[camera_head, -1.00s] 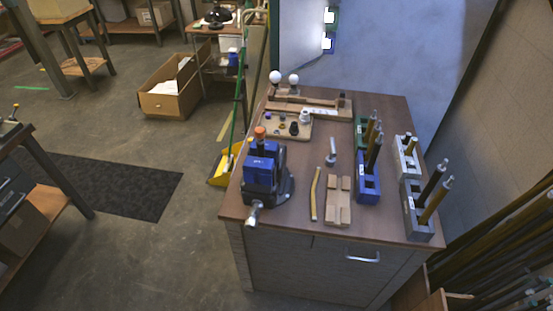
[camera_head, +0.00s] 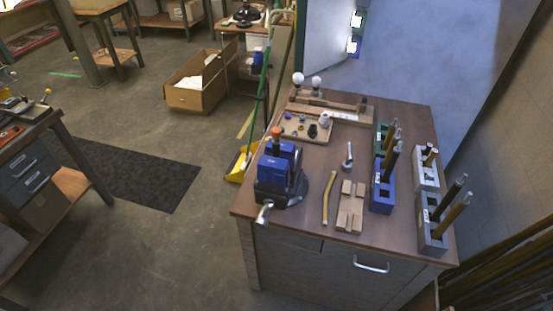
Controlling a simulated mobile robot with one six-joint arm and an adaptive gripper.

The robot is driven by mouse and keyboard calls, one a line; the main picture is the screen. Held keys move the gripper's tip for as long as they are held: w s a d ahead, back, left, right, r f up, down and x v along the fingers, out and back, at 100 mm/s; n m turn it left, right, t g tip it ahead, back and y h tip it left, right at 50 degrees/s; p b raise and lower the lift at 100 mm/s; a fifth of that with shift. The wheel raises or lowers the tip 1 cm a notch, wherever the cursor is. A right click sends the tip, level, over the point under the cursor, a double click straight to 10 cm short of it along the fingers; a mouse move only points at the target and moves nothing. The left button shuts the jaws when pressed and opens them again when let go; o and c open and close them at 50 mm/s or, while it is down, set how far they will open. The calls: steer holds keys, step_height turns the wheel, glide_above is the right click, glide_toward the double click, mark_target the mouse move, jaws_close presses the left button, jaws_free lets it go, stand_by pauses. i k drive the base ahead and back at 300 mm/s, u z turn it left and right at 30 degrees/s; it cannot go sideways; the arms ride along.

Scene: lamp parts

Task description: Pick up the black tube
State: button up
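I cannot tell which one the task means. My gripper is not in view.
The workbench (camera_head: 325,235) also bears a blue vise (camera_head: 280,172), a curved yellowish rod (camera_head: 329,198), a wooden block (camera_head: 350,208), a small-parts tray (camera_head: 290,128), a green holder (camera_head: 381,138) and a white holder (camera_head: 425,175). Open floor lies left of the bench.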

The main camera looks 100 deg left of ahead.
mark_target(275, 143)
steer(key=z, duration=0.4)
steer(key=k, duration=0.1)
steer(key=u, duration=2.65)
steer(key=k, duration=0.55)
steer(key=z, duration=0.15)
steer(key=i, duration=0.3)
steer(key=u, duration=0.05)
